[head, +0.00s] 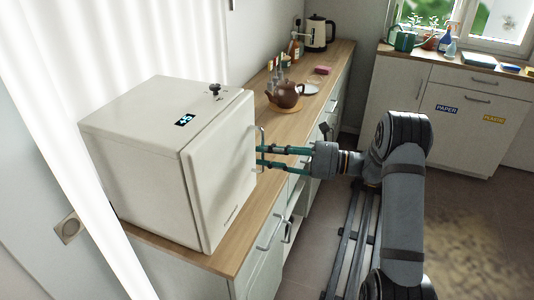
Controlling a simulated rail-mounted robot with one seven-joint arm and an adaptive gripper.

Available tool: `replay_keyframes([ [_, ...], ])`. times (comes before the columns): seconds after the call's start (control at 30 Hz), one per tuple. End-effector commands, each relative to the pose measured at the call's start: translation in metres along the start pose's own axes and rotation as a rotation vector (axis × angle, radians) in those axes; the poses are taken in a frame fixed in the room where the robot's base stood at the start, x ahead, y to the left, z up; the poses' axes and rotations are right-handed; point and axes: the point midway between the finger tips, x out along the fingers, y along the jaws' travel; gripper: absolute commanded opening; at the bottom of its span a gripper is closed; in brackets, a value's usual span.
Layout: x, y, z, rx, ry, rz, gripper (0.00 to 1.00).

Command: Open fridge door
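The white mini fridge (140,150) stands on the near end of the wooden counter, with a small lit display on top. Its door (225,170) is on the right side and looks shut against the body. A thin vertical handle (261,134) is near the door's far edge. My gripper (262,156) reaches in from the right at handle height. Its two teal fingers are apart, with a gap between them, and their tips are at the handle. I cannot tell whether they touch it or exactly how the handle sits between them.
A brown teapot (287,93), bottles (295,46) and a kettle (320,32) stand farther along the counter (330,75). Cabinet fronts with handles lie below it. Another cabinet (450,115) is at the back right. Floor (480,220) is open at right.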

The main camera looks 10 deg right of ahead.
Motion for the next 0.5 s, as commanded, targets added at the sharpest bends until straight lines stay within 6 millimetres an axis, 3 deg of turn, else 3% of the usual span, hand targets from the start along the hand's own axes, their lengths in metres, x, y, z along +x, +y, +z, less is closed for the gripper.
replay_keyframes([
  [0.4,-0.0003,-0.0001,0.0001,0.000,0.000,0.000,0.00],
  [0.5,-0.0002,-0.0002,0.0002,0.000,0.000,0.000,0.00],
])
